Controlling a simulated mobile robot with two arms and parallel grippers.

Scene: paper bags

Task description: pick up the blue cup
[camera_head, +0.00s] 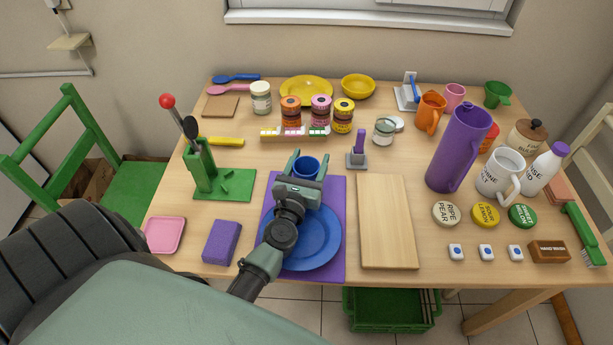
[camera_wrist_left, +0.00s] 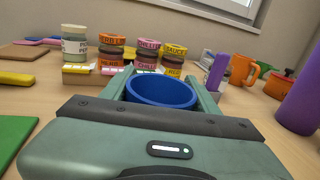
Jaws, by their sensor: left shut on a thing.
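The blue cup (camera_head: 305,168) is between the fingers of my left gripper (camera_head: 305,163), above the far part of the purple mat (camera_head: 331,190). In the left wrist view the cup's blue rim (camera_wrist_left: 161,91) shows between the two green fingers of the left gripper (camera_wrist_left: 164,88), which is shut on it. The cup's lower part is hidden behind the gripper body. I cannot tell whether the cup touches the mat. My right gripper is not in view.
A blue plate (camera_head: 325,240) lies on the mat, partly under my left arm. A wooden board (camera_head: 387,222) is to the right. A purple stamp (camera_head: 359,150), stacked tins (camera_head: 320,110) and a green lever stand (camera_head: 205,165) stand around the gripper. A tall purple jug (camera_head: 460,150) stands farther right.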

